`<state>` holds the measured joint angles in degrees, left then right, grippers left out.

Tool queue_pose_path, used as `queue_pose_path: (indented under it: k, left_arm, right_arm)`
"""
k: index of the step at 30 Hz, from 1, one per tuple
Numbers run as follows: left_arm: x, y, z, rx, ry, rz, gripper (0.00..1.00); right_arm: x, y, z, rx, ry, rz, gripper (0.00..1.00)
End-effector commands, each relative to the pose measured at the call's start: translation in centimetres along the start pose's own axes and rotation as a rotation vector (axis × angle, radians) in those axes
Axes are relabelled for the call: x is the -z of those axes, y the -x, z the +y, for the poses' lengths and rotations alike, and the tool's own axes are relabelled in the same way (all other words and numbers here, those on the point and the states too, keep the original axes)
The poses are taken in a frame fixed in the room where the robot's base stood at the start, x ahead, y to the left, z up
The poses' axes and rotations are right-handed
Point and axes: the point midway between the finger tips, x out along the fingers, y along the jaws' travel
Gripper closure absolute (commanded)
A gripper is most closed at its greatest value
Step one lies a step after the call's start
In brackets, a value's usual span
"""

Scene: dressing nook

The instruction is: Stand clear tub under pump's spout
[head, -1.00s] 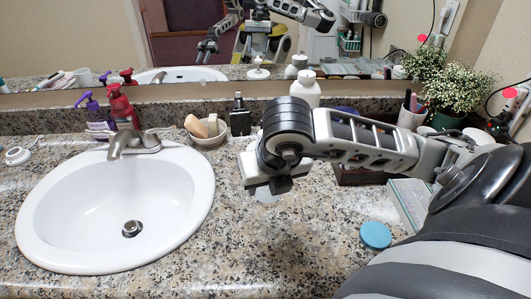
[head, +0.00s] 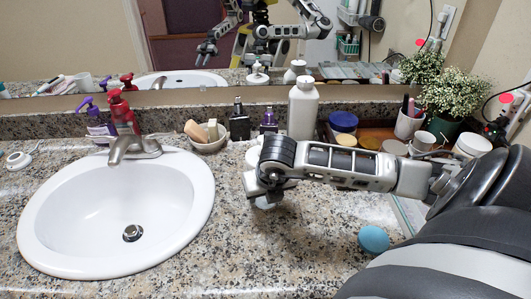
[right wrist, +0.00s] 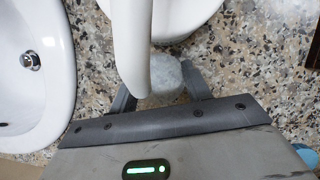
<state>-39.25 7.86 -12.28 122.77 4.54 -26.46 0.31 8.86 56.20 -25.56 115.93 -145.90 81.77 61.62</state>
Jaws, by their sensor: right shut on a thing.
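The clear tub (right wrist: 168,78) is between the fingers of my right gripper (right wrist: 160,82) in the right wrist view. In the head view only a sliver of the tub (head: 265,204) shows low beneath the right gripper (head: 268,190), close to the counter. The pump's white spout (right wrist: 133,45) reaches down the right wrist view, its tip over the tub's left side. A rounded white body (right wrist: 178,18) shows beyond the tub. In the head view my arm hides most of the pump (head: 252,156). My left gripper shows only as a reflection in the mirror.
The sink (head: 112,205) lies to the left. A tall white bottle (head: 303,108), a black bottle (head: 239,124) and a bowl (head: 208,138) stand along the back. A blue disc (head: 373,240) lies at front right. The counter in front of the gripper is clear.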

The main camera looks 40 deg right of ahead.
Motion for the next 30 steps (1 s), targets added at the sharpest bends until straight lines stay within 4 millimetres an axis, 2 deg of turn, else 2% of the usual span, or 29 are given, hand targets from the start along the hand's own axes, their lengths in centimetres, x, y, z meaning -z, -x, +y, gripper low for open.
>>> queue_pose_path:
  k: [5,6,8,9,20,23,30]
  left_arm:
    - [-0.4,-0.3,0.0,-0.001,0.001,0.001,0.64]
    - [-0.3,-0.3,0.0,-0.002,0.004,0.002,0.64]
    - [-0.1,-0.2,0.0,-0.003,0.003,0.003,0.64]
    - [-0.1,-0.2,0.0,-0.003,0.003,0.004,0.64]
    - [0.8,0.2,0.1,-0.001,-0.002,0.014,0.64]
    - [0.7,0.2,0.0,-0.001,-0.003,0.012,0.64]
    - [0.1,0.1,0.0,0.002,-0.006,-0.005,0.64]
  right_arm:
    - [0.1,-0.3,0.0,0.000,0.000,0.000,0.77]
    - [0.1,-0.3,0.0,-0.001,0.000,0.000,0.49]
    - [0.1,-0.2,0.0,-0.001,0.000,0.000,0.32]
    - [0.1,-0.2,0.0,-0.001,0.000,0.000,0.30]
    - [-0.1,0.4,0.0,-0.001,0.000,-0.001,0.30]
    - [-0.1,1.8,0.0,-0.002,0.002,-0.002,0.30]
    - [-0.1,7.1,0.0,-0.002,0.003,-0.004,0.30]
